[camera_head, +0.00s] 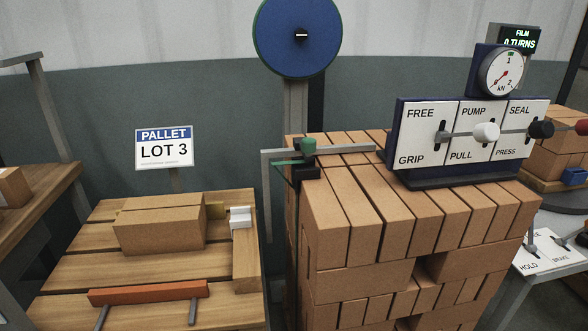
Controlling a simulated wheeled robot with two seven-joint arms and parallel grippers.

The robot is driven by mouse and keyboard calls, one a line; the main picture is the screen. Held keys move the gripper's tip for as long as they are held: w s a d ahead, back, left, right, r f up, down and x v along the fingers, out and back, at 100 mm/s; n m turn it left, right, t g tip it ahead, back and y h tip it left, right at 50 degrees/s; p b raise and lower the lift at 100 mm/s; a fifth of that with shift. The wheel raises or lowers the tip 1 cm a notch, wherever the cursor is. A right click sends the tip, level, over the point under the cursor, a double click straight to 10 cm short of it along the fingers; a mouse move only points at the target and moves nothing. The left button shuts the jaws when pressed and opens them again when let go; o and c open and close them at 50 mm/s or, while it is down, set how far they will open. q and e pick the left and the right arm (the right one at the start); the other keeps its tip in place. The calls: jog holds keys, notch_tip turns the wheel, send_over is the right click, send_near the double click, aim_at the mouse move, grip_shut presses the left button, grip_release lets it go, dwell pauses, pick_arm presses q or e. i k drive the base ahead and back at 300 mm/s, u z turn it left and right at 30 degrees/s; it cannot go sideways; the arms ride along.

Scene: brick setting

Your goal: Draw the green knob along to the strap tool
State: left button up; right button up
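The green knob (308,146) stands at the near-left end of a thin grey rail (346,149), at the left top edge of the brick stack. A dark block sits under the knob, and a short green strap piece (286,163) shows beside it. The strap tool (392,141) is a dark blue housing on top of the bricks at the right, apart from the knob. Its white panels read FREE/GRIP, PUMP/PULL and SEAL/PRESS, with levers ending in white, black and red knobs. A round dial (502,72) tops it. Neither of my grippers is in view.
The brick stack (340,225) fills the middle. A blue reel (297,38) stands behind it on a post. At left, a wooden pallet (85,262) holds a brick and a red-handled tool (148,292). A sign (164,147) reads PALLET LOT 3. A HOLD/BRAKE panel (545,252) is at lower right.

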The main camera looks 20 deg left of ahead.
aim_at(307, 146)
jog(key=z, duration=1.05)
jog(key=k, duration=0.15)
jog(key=u, duration=1.8)
jog(key=i, duration=0.45)
jog(key=z, duration=1.55)
